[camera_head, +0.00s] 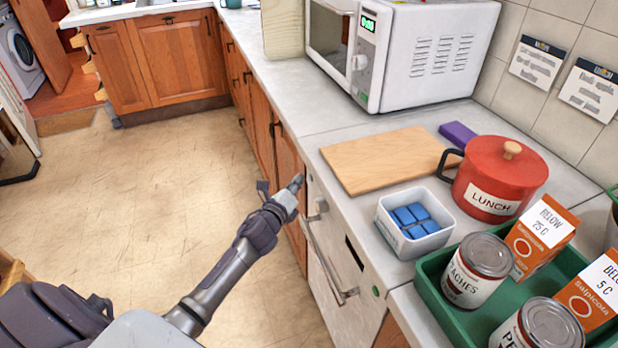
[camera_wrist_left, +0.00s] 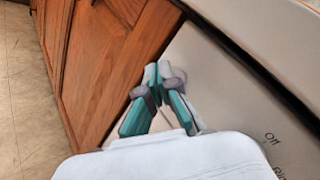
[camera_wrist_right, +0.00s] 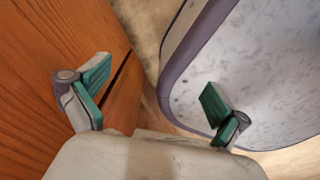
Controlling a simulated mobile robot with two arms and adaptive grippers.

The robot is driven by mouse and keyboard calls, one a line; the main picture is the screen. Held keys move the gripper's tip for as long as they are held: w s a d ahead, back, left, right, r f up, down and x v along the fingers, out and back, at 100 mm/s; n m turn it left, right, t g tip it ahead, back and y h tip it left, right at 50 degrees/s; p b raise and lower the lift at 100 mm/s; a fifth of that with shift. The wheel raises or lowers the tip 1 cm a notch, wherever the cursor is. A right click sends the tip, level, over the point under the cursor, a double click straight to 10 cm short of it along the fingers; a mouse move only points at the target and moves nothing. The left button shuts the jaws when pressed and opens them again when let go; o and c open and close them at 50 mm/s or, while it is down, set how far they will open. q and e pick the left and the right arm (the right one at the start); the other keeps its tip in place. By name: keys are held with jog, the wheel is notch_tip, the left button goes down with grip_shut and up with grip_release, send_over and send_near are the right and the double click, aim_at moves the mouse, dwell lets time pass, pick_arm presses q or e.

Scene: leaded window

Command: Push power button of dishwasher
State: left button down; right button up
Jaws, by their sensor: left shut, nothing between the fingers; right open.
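The white dishwasher (camera_head: 330,292) is built in under the counter, with a bar handle and a dark slot on its front. A light knob (camera_head: 318,208) sits at its far end and a small green round spot (camera_head: 375,291) at its near end; I cannot tell which is the power button. My left gripper (camera_head: 295,184) is shut and empty, near the knob end. In the left wrist view its fingertips (camera_wrist_left: 158,72) are in front of the light panel (camera_wrist_left: 235,85), which carries the word "Off"; contact cannot be told. My right gripper (camera_wrist_right: 155,92) is open and empty, beside a wooden cabinet front.
The counter above holds a cutting board (camera_head: 385,160), a white bin (camera_head: 384,230) with blue blocks, a red pot (camera_head: 521,165), a microwave (camera_head: 425,60) and a green tray (camera_head: 432,282) of cans and boxes. Wooden cabinets flank the dishwasher. The floor (camera_head: 150,195) to the left is clear.

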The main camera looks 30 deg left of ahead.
pick_arm(q)
jog(key=shift+w, duration=0.1)
dwell(0.4)
jog(key=shift+w+d, duration=0.3)
jog(key=shift+w+d, duration=0.1)
dwell(0.5)
jog(key=shift+s+a, duration=0.4)
jog(key=shift+s, duration=0.1)
jog(key=s+a, duration=0.4)
jog(key=shift+s+p, duration=0.3)
jog(key=shift+p, duration=0.1)
dwell(0.3)
dwell(0.3)
